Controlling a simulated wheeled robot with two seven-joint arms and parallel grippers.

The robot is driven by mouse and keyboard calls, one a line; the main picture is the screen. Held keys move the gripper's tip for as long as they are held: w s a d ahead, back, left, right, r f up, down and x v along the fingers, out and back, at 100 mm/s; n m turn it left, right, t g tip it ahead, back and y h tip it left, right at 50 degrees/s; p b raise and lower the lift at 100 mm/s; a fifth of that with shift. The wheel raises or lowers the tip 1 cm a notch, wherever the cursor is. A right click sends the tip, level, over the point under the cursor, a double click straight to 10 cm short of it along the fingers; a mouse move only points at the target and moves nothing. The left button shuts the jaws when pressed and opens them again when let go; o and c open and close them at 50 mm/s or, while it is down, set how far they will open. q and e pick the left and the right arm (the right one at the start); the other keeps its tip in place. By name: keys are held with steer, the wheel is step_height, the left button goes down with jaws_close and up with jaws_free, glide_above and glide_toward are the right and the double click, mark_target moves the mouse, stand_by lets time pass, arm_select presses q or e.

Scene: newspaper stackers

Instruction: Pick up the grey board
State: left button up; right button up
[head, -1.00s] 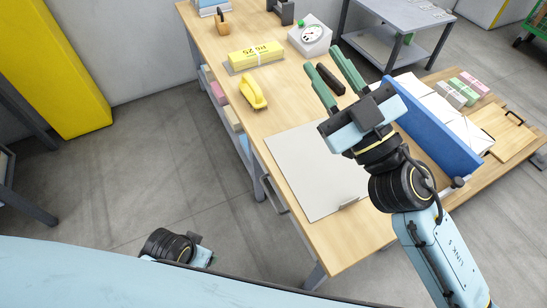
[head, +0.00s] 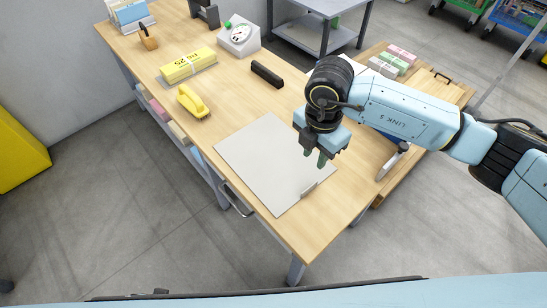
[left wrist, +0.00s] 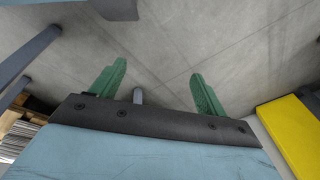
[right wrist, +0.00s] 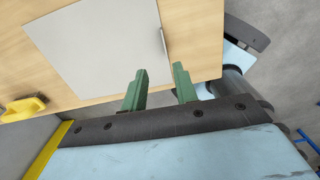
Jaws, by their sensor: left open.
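The grey board (head: 262,158) lies flat on the wooden table, with a small raised grey tab (head: 309,189) at its near right edge. The board (right wrist: 100,45) and its tab (right wrist: 164,42) also show in the right wrist view. My right gripper (head: 315,160) points down by the board's right side, just beyond the tab. In the right wrist view its green fingers (right wrist: 160,72) are parted by a small gap, with nothing between them. My left gripper (left wrist: 158,75) is open and empty over the grey floor, outside the head view.
A lower wooden surface (head: 440,90) with paper bundles lies to the right.

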steer(key=b, duration=0.1)
glide_above(310, 187)
step_height(310, 187, down, 6)
steer(key=shift+w+a+f+b, duration=0.15)
steer(key=shift+w+f+b, duration=0.2)
steer(key=shift+f, duration=0.25)
steer(key=f, duration=0.1)
steer(key=f+b, duration=0.1)
steer(key=f, duration=0.2)
steer(key=shift+s+f+b, duration=0.25)
steer(key=shift+s+b, duration=0.05)
steer(key=shift+b, duration=0.05)
arm_select(q)
steer(key=w+d+r, duration=0.3)
steer(key=w+r, duration=0.2)
steer(key=r, duration=0.3)
steer(key=shift+d+t, duration=0.25)
steer(key=shift+t, duration=0.05)
arm_select(e)
steer(key=shift+f, duration=0.3)
arm_select(q)
steer(key=shift+s, duration=0.1)
arm_select(e)
jaws_close()
